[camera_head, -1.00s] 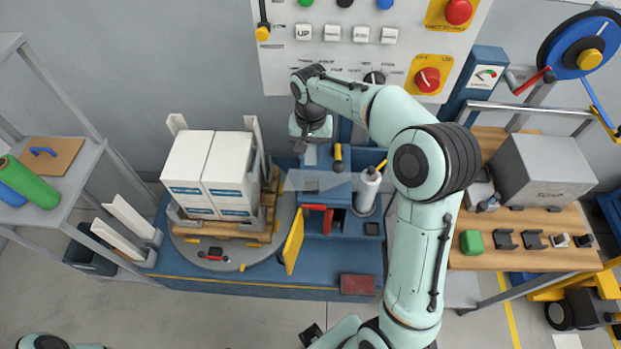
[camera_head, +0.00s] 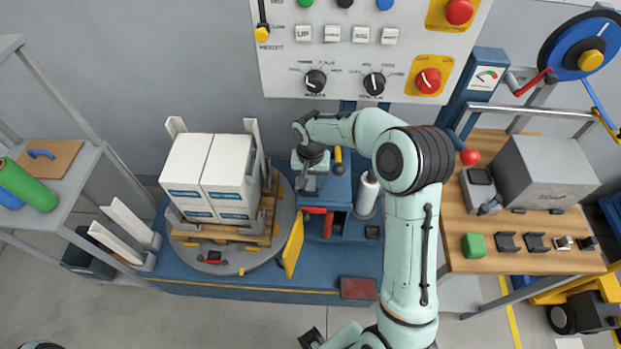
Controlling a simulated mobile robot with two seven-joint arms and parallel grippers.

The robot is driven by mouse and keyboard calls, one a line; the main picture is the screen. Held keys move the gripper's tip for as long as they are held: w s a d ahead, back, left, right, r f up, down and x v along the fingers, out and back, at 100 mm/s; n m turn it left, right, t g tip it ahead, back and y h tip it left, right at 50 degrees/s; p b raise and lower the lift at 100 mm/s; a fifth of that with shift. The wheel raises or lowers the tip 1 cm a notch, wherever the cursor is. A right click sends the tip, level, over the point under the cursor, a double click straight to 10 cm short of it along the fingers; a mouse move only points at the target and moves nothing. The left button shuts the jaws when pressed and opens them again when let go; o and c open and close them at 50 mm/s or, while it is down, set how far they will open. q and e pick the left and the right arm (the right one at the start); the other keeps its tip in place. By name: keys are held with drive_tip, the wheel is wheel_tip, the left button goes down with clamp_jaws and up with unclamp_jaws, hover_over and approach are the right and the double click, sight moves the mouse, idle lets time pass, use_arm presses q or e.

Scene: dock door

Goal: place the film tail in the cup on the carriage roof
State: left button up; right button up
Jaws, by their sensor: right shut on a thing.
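My right gripper (camera_head: 307,187) points down at the left side of the blue carriage (camera_head: 340,190), close to its roof. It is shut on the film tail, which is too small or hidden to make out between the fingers. The white film roll (camera_head: 367,194) stands upright at the carriage's right side. I cannot make out the cup on the roof; my gripper and wrist cover part of that area.
White boxes (camera_head: 213,178) stand on a pallet on the round turntable (camera_head: 192,252), just left of the gripper. A yellow flap (camera_head: 293,246) sticks out in front of the carriage. The control panel (camera_head: 300,70) is behind. A wooden bench (camera_head: 510,250) stands at right.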

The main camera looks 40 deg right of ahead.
drive_tip(key=shift+f, duration=0.1)
drive_tip(key=shift+f, duration=0.15)
drive_tip(key=o, duration=1)
use_arm(q)
drive_tip(key=shift+s+f, duration=0.1)
drive_tip(key=shift+f, duration=0.05)
use_arm(e)
drive_tip(key=shift+r, duration=0.2)
drive_tip(key=shift+r, duration=0.35)
wheel_tip(320, 180, up, 12)
drive_tip(key=shift+f+p, duration=0.25)
drive_tip(key=shift+p, duration=0.25)
use_arm(q)
drive_tip(key=shift+w+r, duration=0.5)
drive_tip(key=shift+r, duration=0.3)
